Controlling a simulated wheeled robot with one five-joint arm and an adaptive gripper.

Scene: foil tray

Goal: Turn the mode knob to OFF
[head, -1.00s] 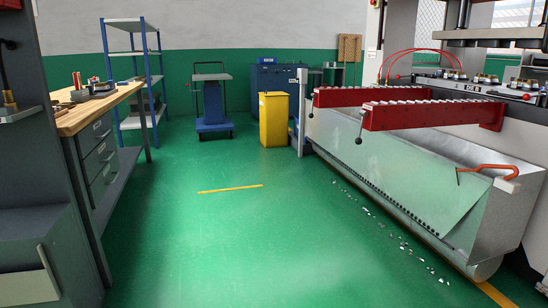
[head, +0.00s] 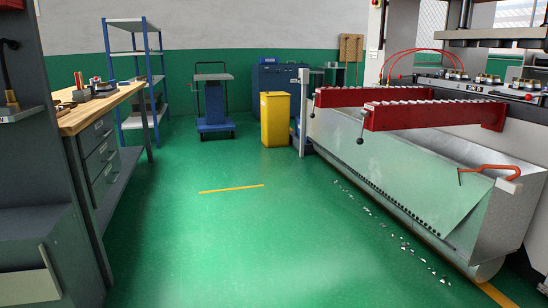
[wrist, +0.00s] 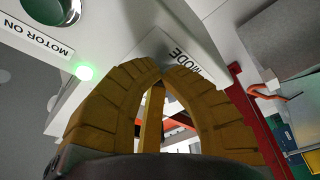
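In the wrist view a grey control panel hangs tilted close in front of my gripper (wrist: 166,66). Its MODE label (wrist: 188,64) shows beside the fingertips. The mode knob itself is not visible; the fingers cover the area by the label. My two tan fingers curve in so that their tips almost meet at the panel. Whether the tips hold the knob is hidden. Neither the panel face nor my gripper shows in the head view.
A MOTOR ON label (wrist: 38,37), a lit green lamp (wrist: 84,72) and a dark round control (wrist: 52,8) are left of the fingers.

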